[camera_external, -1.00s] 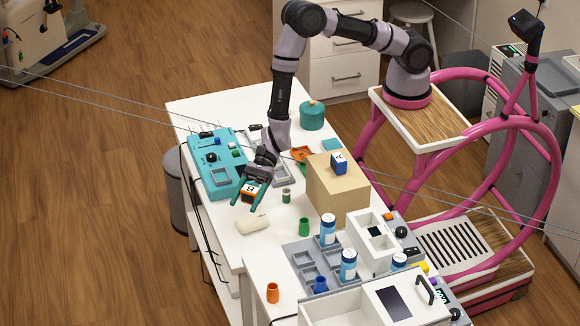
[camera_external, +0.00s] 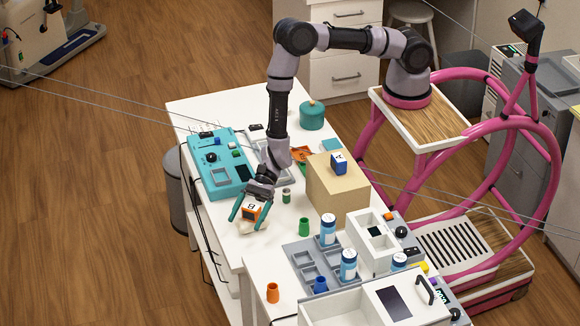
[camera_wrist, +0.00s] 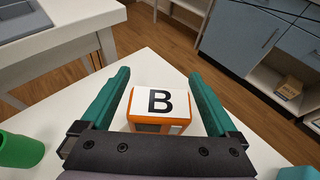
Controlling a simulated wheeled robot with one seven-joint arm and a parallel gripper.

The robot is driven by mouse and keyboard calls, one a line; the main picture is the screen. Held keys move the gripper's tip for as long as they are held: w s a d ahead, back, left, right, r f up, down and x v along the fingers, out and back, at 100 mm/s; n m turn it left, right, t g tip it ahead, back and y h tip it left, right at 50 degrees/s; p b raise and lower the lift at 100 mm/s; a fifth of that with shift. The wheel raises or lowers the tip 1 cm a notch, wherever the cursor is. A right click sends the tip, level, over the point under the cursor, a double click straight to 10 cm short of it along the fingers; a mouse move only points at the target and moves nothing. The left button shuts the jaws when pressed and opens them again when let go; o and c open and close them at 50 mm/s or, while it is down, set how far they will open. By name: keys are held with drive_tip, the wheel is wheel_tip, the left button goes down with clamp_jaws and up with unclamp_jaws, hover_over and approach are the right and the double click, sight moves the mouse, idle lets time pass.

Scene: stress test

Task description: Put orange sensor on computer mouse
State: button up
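The orange sensor (camera_external: 251,211) is a small orange box with a white top marked B. It also shows between the fingers in the wrist view (camera_wrist: 160,105). The cream, rounded computer mouse (camera_external: 244,228) lies on the white table, directly below the sensor in the external view. The sensor appears to rest on it, but their contact is hidden. My gripper (camera_external: 250,216) points down over them with its teal fingers spread to either side of the sensor. Gaps show beside the sensor in the wrist view, so the gripper looks open. The mouse is hidden in the wrist view.
A teal device (camera_external: 218,170) stands left of my gripper. A green cup (camera_external: 304,226) and a small dark green cylinder (camera_external: 286,196) stand to the right. Bare tabletop lies around the mouse.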

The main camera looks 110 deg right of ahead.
drive_tip(key=shift+r, duration=0.25)
drive_tip(key=v, duration=1.2)
drive_tip(key=s+a+r+n+g+y, duration=0.1)
drive_tip(key=s+r+n+g, duration=0.2)
drive_tip(key=s+r+n, duration=0.75)
drive_tip(key=s+a+r+n+g+y, duration=0.1)
drive_tip(key=a+r+n+g, duration=0.15)
drive_tip(key=r, duration=1.45)
drive_tip(key=s+d+r+n+t+h, duration=0.1)
drive_tip(key=s+d+r+n+h, duration=0.3)
drive_tip(key=s+d, duration=0.5)
drive_tip(key=s+d+r+n+t+h, duration=0.2)
drive_tip(key=s+d+r+n+h, duration=0.3)
drive_tip(key=s+d+r, duration=0.4)
drive_tip(key=s, duration=0.4)
drive_tip(key=shift+r+n+h, duration=0.3)
drive_tip(key=shift+n, duration=0.1)
drive_tip(key=shift+d, duration=0.1)
